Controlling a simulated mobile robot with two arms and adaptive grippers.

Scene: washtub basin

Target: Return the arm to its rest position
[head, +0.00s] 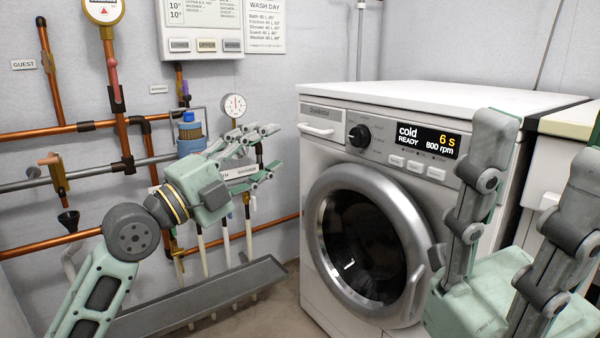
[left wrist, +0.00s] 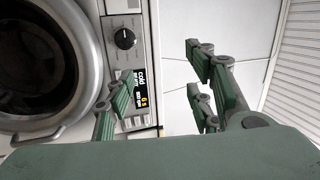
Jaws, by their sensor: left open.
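My left arm comes in from the left in the head view. Its green-grey gripper (head: 266,153) is open in front of the wall pipes, left of the washing machine, with its fingers pointing right. In the left wrist view the same gripper (left wrist: 162,90) has its fingers spread, with nothing held between them. My right gripper (head: 540,145) stands close to the camera at the right edge, fingers upright and apart, with no object seen between them. It hides part of the washing machine's right front.
The white washing machine (head: 430,97) has a closed round door (head: 365,245) and a display reading cold, READY. Copper pipes (head: 60,135), a blue-capped filter (head: 190,135) and a gauge (head: 234,106) are on the wall near my left gripper. A grey trough (head: 200,300) lies below.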

